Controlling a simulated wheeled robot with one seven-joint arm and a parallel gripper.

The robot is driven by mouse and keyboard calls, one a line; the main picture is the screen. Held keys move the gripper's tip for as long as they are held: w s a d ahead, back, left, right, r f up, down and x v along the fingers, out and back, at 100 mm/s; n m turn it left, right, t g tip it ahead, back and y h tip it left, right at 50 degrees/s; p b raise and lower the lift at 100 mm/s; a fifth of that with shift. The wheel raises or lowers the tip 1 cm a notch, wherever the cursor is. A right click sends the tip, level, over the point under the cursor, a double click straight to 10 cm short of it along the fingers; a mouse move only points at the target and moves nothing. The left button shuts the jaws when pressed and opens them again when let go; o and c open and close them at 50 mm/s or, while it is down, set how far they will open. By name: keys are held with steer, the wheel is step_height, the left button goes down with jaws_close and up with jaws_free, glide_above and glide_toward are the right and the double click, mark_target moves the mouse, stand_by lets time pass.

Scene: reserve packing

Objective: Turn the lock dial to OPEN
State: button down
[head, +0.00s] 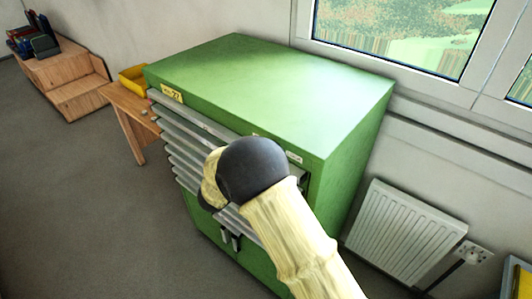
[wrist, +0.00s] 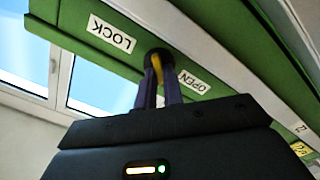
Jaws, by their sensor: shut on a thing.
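The green cabinet (head: 255,85) stands against the wall, with its dial hidden behind my arm in the head view. In the wrist view, the dial (wrist: 154,53) is a dark round knob with a yellow part, on the cabinet's green top strip. My gripper (wrist: 159,80) is shut on the dial, its two dark fingers either side of the yellow part. The white LOCK label (wrist: 112,35) and the white OPEN label (wrist: 193,82) lie on opposite sides of the dial, both upside down in this view. The fingers cover much of the dial, and I cannot tell which label it points to.
Grey drawer fronts (head: 180,142) run down the cabinet's front. A wooden bench (head: 122,107) with a yellow bin (head: 133,78) stands to its left, a white radiator (head: 400,235) to its right. The floor at left is clear.

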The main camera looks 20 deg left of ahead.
steer(key=c, duration=1.5)
jaws_free()
steer(key=shift+a+r, duration=0.1)
steer(key=shift+b+v, duration=3.85)
steer(key=shift+v, duration=4.85)
